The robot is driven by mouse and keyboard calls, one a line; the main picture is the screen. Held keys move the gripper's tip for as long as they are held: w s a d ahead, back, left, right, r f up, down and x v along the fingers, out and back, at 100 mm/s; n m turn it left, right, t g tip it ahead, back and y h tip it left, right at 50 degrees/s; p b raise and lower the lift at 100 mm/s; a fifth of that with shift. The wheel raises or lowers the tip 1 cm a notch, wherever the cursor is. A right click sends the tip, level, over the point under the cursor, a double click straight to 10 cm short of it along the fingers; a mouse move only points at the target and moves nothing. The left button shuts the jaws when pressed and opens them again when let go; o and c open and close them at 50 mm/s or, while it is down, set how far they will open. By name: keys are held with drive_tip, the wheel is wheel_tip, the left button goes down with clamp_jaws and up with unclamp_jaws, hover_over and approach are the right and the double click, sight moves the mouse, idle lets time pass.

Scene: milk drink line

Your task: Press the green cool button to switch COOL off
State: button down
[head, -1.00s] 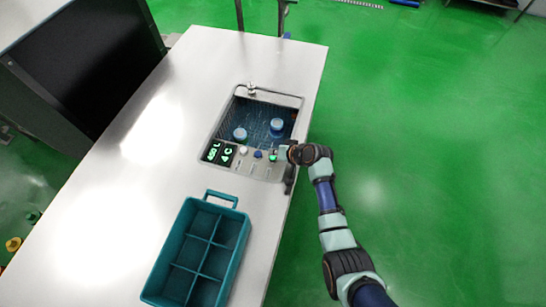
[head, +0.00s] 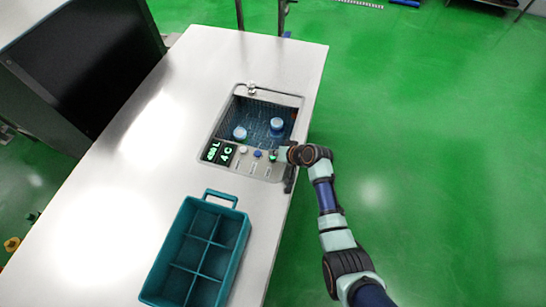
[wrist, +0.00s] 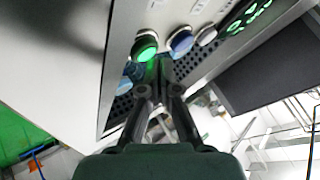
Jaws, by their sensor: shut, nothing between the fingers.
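The green cool button (head: 272,157) is at the right end of a row on the control panel; it glows green in the wrist view (wrist: 145,50). A blue button (head: 258,154) and a white button (head: 243,150) sit beside it. My gripper (head: 283,154) is at the panel's right side, close to the green button. In the wrist view my gripper (wrist: 159,66) is shut and empty, its fingertips right by the green button's lower edge. I cannot tell if they touch it.
A lit green display (head: 217,153) is left of the buttons. Behind the panel is a dark basin (head: 258,108) with two blue-topped items. A teal divided crate (head: 160,268) stands on the white counter (head: 120,200) in front. Open green floor lies to the right.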

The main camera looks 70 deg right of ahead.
sight(274, 158)
drive_tip(key=shift+f+b, duration=0.35)
drive_tip(key=shift+f, duration=0.1)
idle(0.6)
drive_tip(key=shift+r+p, duration=0.9)
drive_tip(key=shift+p, duration=0.05)
drive_tip(key=shift+r, duration=0.1)
wheel_tip(274, 158, up, 6)
drive_tip(key=p, duration=0.5)
